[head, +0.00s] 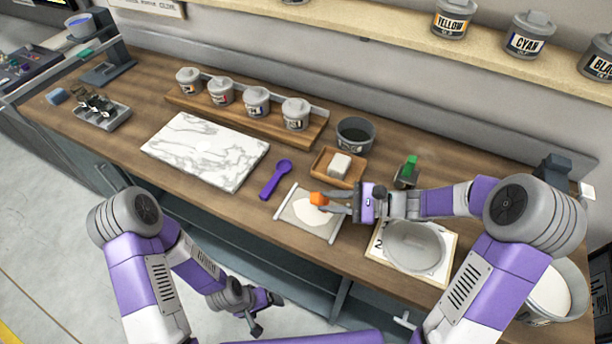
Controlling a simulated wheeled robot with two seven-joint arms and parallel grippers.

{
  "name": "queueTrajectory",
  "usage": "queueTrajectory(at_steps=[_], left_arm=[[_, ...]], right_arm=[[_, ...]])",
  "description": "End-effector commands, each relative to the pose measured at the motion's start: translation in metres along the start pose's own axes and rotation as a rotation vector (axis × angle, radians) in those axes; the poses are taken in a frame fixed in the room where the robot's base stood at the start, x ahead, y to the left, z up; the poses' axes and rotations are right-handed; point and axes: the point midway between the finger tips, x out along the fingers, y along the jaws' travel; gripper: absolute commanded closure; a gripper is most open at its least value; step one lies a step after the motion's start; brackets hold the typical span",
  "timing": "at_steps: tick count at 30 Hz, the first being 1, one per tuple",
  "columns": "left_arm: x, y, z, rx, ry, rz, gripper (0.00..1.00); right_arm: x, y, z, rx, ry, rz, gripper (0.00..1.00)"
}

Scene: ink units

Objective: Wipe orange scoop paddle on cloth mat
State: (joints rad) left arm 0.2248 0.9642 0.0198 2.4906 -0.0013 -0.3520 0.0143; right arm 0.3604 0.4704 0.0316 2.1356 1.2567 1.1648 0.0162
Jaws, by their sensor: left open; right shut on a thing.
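The orange scoop paddle (319,199) shows as a small orange piece at the fingertips of my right gripper (334,203). My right gripper is shut on it and reaches in from the right, over the cloth mat. The cloth mat (296,219) is a pale rectangle with rolled ends near the counter's front edge, with a whitish patch in its middle. The paddle overlaps the mat's upper part in the picture; I cannot tell whether they touch. My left gripper (262,312) is open and empty, low in front of the counter.
A purple scoop (275,180) and a marble slab (205,150) lie left of the mat. A wooden tray with a white block (340,165) stands behind it. A grey bowl (414,246) is to the right, under my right arm. Several lidded jars (257,102) stand at the back.

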Motion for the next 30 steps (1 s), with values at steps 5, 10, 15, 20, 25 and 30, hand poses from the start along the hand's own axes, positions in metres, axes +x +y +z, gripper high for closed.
queueTrajectory(at_steps=[5,10,15,20,25,30], left_arm=[[-0.013,0.005,0.001,0.000,0.000,0.000,0.12],[-0.023,0.009,0.001,0.000,0.000,0.000,0.12],[-0.029,0.011,0.001,0.000,0.000,0.000,0.12],[-0.030,0.011,0.002,0.000,0.000,0.000,0.12],[-0.029,0.011,0.001,0.000,0.000,0.000,0.12],[-0.029,0.011,0.001,0.000,0.000,0.000,0.12]], right_arm=[[-0.001,-0.008,0.016,-0.002,-0.002,0.003,1.00],[-0.001,-0.014,0.028,-0.002,-0.003,0.006,1.00],[-0.002,-0.018,0.035,-0.003,-0.005,0.009,1.00],[-0.001,-0.019,0.037,-0.003,-0.005,0.009,1.00],[-0.001,-0.019,0.036,-0.003,-0.005,0.009,1.00],[-0.001,-0.019,0.036,-0.002,-0.005,0.009,1.00]])
